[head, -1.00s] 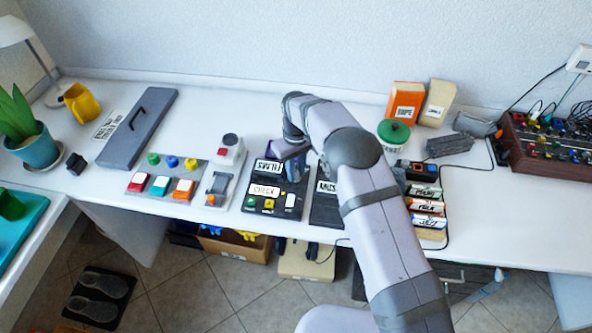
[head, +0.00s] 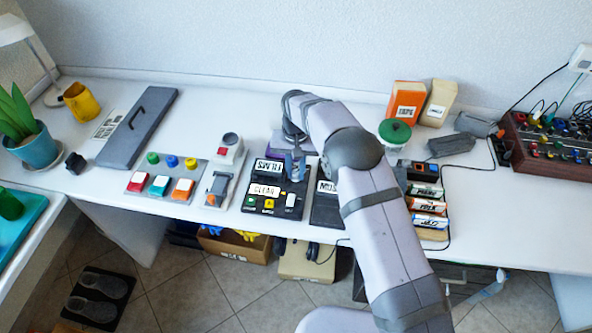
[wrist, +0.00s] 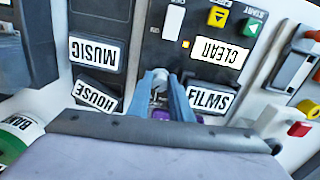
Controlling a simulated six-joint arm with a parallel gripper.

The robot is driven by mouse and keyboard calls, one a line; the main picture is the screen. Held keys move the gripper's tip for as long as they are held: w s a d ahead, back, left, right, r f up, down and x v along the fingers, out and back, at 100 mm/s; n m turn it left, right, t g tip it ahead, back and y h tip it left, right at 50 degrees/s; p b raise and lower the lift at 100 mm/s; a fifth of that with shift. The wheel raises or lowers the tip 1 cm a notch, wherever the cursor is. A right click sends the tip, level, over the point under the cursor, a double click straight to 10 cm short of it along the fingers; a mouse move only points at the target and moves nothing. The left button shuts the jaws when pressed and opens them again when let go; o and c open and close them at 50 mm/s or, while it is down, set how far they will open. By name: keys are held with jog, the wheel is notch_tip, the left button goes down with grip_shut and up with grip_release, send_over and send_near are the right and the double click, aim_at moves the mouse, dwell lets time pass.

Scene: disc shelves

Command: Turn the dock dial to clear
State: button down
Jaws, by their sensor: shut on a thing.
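The dock (head: 277,204) is a black panel on the white desk, with a white display (head: 265,190) reading CLEAR; it also shows in the wrist view (wrist: 221,52). A yellow and a green button and a white switch are on its front part. My gripper (head: 295,172) points down over the back of the dock, right of the FILMS label (head: 268,167). In the wrist view its blue-grey fingers (wrist: 165,88) are shut around the small grey dial (wrist: 156,80), which is mostly hidden between them.
A second black panel with MUSIC (wrist: 95,54) and HOUSE (wrist: 96,96) labels lies right beside the dock in the head view. A grey lever unit (head: 217,188) and a panel of coloured buttons (head: 167,178) stand to its left. My arm covers desk to the right.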

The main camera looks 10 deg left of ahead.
aim_at(296, 172)
jog(key=shift+r+m, duration=0.1)
jog(key=shift+m, duration=0.3)
jog(key=shift+w, duration=0.1)
jog(key=c, duration=1.9)
grip_release()
jog(key=shift+o, duration=0.2)
jog(key=shift+r, duration=0.1)
notch_tip(296, 172, up, 7)
jog(key=shift+b, duration=0.75)
jog(key=shift+r, duration=0.1)
